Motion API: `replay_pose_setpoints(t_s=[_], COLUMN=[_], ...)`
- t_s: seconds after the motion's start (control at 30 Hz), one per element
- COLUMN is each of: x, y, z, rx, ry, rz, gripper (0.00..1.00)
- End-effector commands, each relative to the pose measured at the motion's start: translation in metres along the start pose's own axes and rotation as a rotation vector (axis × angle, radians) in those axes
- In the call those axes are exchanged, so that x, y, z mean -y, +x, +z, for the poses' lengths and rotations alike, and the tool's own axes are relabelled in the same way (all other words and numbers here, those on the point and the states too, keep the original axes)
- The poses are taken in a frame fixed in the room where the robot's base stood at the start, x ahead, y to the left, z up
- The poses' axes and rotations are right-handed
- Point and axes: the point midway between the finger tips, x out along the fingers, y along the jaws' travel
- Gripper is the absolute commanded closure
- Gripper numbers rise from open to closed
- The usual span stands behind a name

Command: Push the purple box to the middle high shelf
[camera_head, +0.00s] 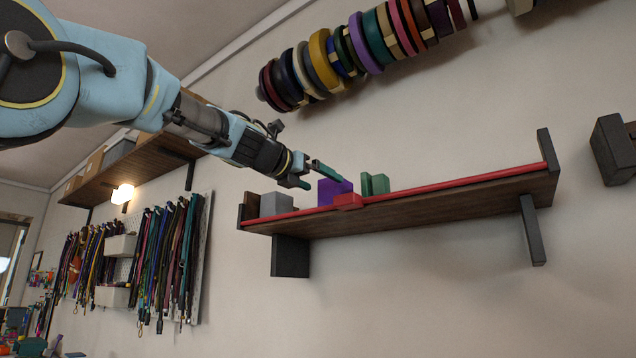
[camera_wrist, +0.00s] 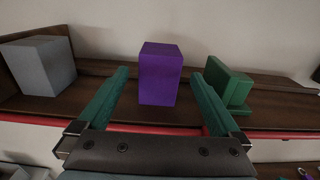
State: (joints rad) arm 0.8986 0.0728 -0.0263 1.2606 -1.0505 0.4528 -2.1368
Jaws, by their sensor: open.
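The purple box (camera_head: 330,190) stands on a dark wooden wall shelf (camera_head: 430,205) with a red front rail. In the wrist view the purple box (camera_wrist: 161,75) is upright, centred between and just beyond my fingertips. My gripper (camera_head: 316,176) is open, with teal fingers that reach over the red rail toward the box. In the wrist view my gripper (camera_wrist: 163,82) has one finger on each side of the box's line, with visible gaps. I cannot tell whether anything touches the box.
A grey box (camera_wrist: 42,66) stands to the left on the shelf and a green block (camera_wrist: 229,84) close to the right finger. The shelf's right part is clear. Colourful spools (camera_head: 370,42) hang above.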

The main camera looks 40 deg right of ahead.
Motion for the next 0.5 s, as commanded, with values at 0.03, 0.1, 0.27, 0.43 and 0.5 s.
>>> replay_pose_setpoints(t_s=[0.03,0.1,0.27,0.43,0.5], x=[0.000,0.000,0.000,0.000,0.000], y=[0.000,0.001,0.010,0.036,0.050], z=[0.000,0.000,0.000,0.002,0.002], rx=[0.000,-0.001,-0.003,-0.003,-0.003], ry=[0.000,0.000,-0.001,-0.001,-0.001], rz=[0.000,0.000,-0.001,-0.002,-0.001], gripper=[0.00,0.00,0.00,0.00,0.00])
